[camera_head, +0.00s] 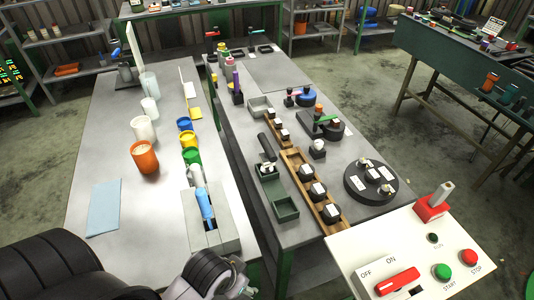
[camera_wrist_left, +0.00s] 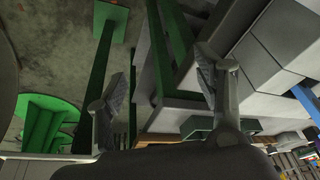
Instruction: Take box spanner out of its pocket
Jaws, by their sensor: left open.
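I cannot tell for certain which tool is the box spanner. A blue-handled tool (camera_head: 206,207) with a pale upper end lies in a slot of the grey block (camera_head: 229,232), at the near end of the left table. My left gripper (camera_head: 240,288) is at the bottom edge of the head view, on the near side of that block and apart from it. Its two fingers are spread with nothing between them in the left wrist view (camera_wrist_left: 157,88). Grey block-like surfaces (camera_wrist_left: 262,68) and a blue bar (camera_wrist_left: 305,102) show right of the fingers there. My right gripper is not in view.
An orange cup (camera_head: 145,158), white cups and coloured containers (camera_head: 192,157) stand on the left table. The middle table holds a green tray (camera_head: 284,209), wooden racks (camera_head: 331,212) and a round black fixture (camera_head: 354,181). A control panel (camera_head: 348,244) is at lower right.

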